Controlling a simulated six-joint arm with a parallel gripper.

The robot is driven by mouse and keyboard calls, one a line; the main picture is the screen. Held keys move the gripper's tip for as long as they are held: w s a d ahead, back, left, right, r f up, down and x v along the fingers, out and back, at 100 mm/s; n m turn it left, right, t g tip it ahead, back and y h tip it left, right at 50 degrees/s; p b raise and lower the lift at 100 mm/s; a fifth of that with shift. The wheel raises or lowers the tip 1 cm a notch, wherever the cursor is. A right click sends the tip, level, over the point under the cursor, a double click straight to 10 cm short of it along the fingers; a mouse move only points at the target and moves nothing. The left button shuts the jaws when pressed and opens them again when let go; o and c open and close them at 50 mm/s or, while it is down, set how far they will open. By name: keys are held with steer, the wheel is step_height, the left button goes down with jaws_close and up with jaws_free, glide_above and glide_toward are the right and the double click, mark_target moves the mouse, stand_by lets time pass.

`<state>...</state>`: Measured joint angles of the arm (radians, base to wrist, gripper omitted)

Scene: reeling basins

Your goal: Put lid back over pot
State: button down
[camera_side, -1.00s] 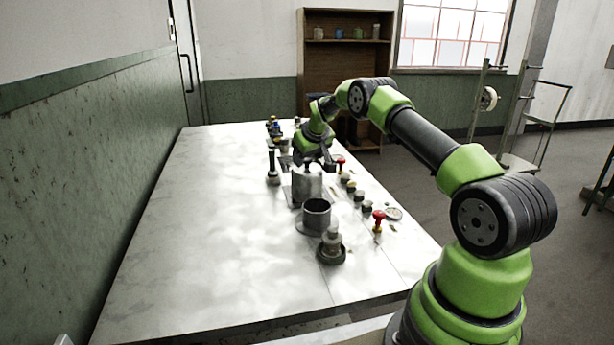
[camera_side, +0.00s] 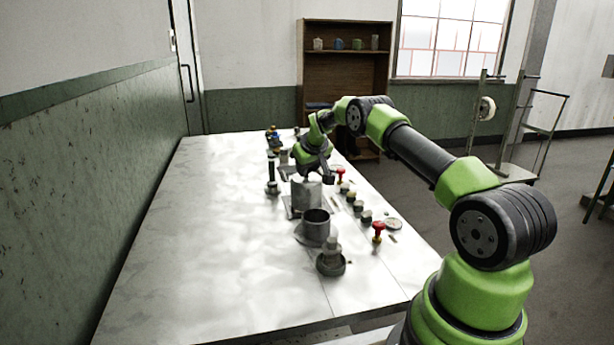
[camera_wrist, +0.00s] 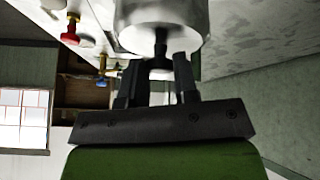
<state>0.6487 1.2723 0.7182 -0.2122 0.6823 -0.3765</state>
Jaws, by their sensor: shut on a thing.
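A silver cylindrical pot (camera_side: 306,196) stands on the table below my gripper (camera_side: 312,176). In the wrist view, which is upside down, the bright metal body (camera_wrist: 160,20) fills the top of the picture. A small dark knob (camera_wrist: 160,48) rises from it, between the two fingers of my gripper (camera_wrist: 158,62). My gripper is shut on this knob, which looks like the lid's. I cannot tell whether the lid rests on the pot or is slightly above it. A second grey pot (camera_side: 316,226), open at the top, stands nearer the camera.
A grey weight-like piece (camera_side: 331,260) stands in front of the open pot. A red-topped stamp (camera_side: 378,232) and several small pieces line the right side. A dark upright tool (camera_side: 272,178) stands left of the silver pot. The table's left side is clear.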

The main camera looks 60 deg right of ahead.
mark_target(308, 179)
step_height(308, 179, up, 9)
steer(key=s+a+f, duration=0.3)
steer(key=s+a, duration=0.6)
steer(key=a, duration=0.1)
steer(key=shift+s+a, duration=0.15)
steer(key=shift+a, duration=0.2)
stand_by(0.6)
stand_by(1.4)
steer(key=shift+c, duration=1.6)
jaws_free()
